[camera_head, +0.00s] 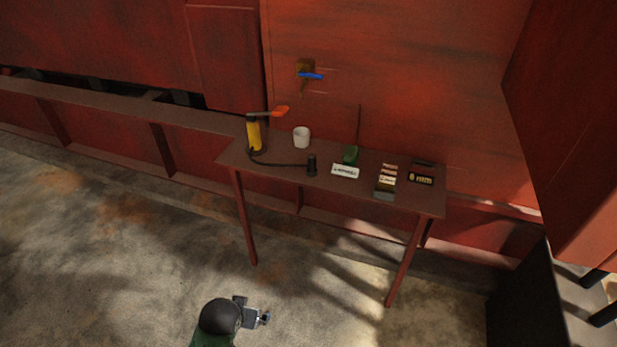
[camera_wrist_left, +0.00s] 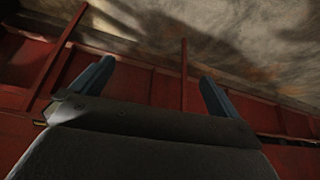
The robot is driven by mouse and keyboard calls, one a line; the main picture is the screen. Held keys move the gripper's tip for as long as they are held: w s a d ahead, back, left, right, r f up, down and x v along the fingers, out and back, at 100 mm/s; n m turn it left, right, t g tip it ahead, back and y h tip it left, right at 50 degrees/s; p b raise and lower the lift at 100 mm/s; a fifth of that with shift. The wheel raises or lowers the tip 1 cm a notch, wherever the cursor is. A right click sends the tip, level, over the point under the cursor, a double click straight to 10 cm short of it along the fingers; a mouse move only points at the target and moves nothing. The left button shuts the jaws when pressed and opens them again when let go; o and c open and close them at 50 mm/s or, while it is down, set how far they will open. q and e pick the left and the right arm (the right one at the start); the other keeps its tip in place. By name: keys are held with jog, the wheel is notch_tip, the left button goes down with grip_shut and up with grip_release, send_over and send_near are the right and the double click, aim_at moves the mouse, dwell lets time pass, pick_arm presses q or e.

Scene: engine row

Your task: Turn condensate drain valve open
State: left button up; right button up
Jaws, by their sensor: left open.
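The valve (camera_head: 305,69) is a brass-coloured body on the red wall above the table. Its blue lever handle (camera_head: 312,76) points to the right, close to horizontal. My left gripper (camera_head: 265,318) is low over the floor in front of the table, well away from the valve. In the left wrist view its two blue fingers (camera_wrist_left: 152,88) are spread apart with nothing between them. The valve does not show in that view. My right gripper is not in either view.
A narrow red table (camera_head: 225,157) stands against the wall below the valve. On it are a yellow canister (camera_head: 254,134) with an orange top, a white cup (camera_head: 301,137), a green item with a thin rod (camera_head: 351,154) and small boxes (camera_head: 386,180). Open floor lies in front.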

pick_arm(q)
jog(key=w+d+r+t+h, duration=0.1)
jog(key=w+d+r+t, duration=0.2)
jog(key=w, duration=0.8)
jog(key=w+d+r+t, duration=0.1)
jog(key=w+d+r, duration=0.25)
jog(key=w, duration=0.85)
jog(key=m+t+h, duration=0.2)
jog(key=t+h, duration=0.2)
jog(key=t, duration=0.4)
send_near(310, 74)
jog(key=shift+p+x, duration=1.55)
jog(key=shift+x, duration=2.6)
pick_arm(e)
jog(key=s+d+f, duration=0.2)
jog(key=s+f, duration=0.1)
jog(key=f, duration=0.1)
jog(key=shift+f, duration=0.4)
pick_arm(q)
jog(key=shift+c, duration=0.4)
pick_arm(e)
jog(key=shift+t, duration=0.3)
pick_arm(q)
jog(key=c, duration=1.2)
